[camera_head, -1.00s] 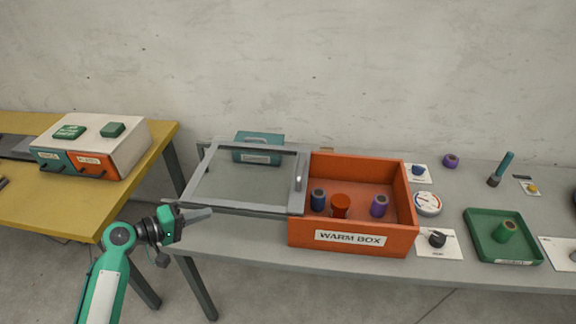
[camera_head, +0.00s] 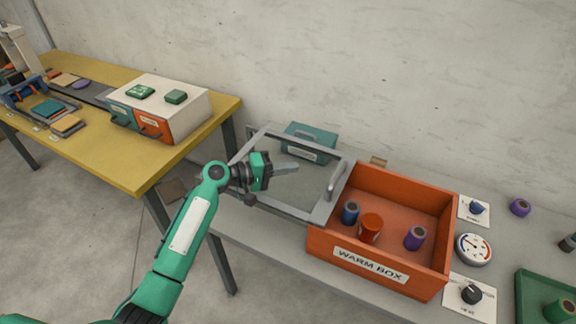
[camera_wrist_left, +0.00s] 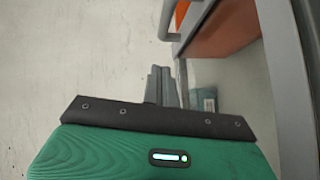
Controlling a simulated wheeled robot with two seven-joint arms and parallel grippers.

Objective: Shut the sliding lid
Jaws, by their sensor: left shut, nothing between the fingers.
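The sliding lid (camera_head: 277,188), a grey frame with a clear pane, lies to the left of the orange warm box (camera_head: 365,273). The box is open on top, and several rolls stand inside it. A grey bar handle (camera_head: 337,181) is on the lid's right edge, next to the box. My left gripper (camera_head: 296,167) is shut and empty above the lid pane, left of the handle and apart from it. In the left wrist view its closed fingers (camera_wrist_left: 161,87) point toward the handle (camera_wrist_left: 168,20) and the lid frame (camera_wrist_left: 284,90). My right gripper is not in view.
A teal box (camera_head: 310,143) stands behind the lid near the wall. Dials and a gauge (camera_head: 473,249) lie right of the warm box, with a green tray (camera_head: 540,290) beyond. A yellow table (camera_head: 120,160) stands at the left.

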